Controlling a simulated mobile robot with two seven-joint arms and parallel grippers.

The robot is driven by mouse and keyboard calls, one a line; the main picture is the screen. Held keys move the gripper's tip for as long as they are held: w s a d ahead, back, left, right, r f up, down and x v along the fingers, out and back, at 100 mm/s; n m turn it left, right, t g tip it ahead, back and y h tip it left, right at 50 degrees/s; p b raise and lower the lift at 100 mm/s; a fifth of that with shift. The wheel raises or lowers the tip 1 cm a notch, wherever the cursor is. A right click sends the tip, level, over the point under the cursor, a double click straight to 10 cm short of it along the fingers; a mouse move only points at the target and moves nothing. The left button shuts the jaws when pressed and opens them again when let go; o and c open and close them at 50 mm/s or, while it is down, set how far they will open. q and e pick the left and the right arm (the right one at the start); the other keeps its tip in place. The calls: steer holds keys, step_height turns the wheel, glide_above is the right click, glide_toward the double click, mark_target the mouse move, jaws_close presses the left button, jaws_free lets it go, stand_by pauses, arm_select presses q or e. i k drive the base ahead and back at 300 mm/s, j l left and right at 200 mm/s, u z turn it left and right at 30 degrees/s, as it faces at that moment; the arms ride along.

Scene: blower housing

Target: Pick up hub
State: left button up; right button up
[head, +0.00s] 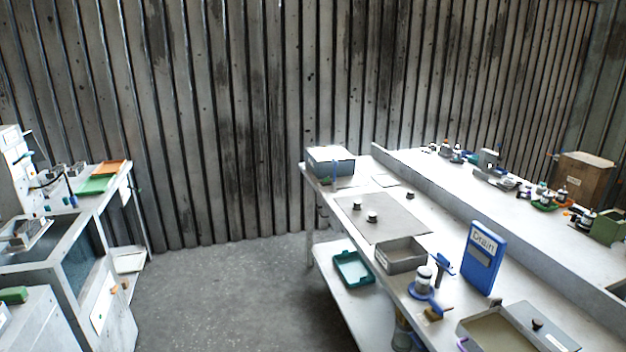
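I cannot tell for certain which object is the hub. Two small round dark-and-light parts sit on a grey mat (395,225) on the right-hand bench. One small part (357,205) is farther back and the other small part (372,216) is a little nearer and to the right; they are apart. Another small dark part (410,195) sits near the mat's back right edge. All are too small to make out in detail. Neither of my grippers is in view.
The right bench (455,240) holds a grey bin (402,255), a blue "Drain" holder (483,258), a white jar (423,280) and a blue-grey box (330,160). A teal tray (353,268) lies on the lower shelf. The floor (235,290) between the benches is clear.

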mark_target(357, 206)
steer(key=i+j+z, duration=0.3)
steer(key=i, duration=0.15)
steer(key=i+j+z, duration=0.4)
steer(key=z, duration=0.35)
steer(key=i+j+z, duration=0.2)
steer(key=z, duration=0.2)
steer(key=i+j+z, duration=0.15)
steer(key=z, duration=0.3)
steer(key=i+j+z, duration=0.2)
steer(key=j, duration=0.35)
steer(key=j+z, duration=0.25)
steer(key=j, duration=0.3)
steer(key=j+z, duration=0.1)
steer(key=j, duration=1)
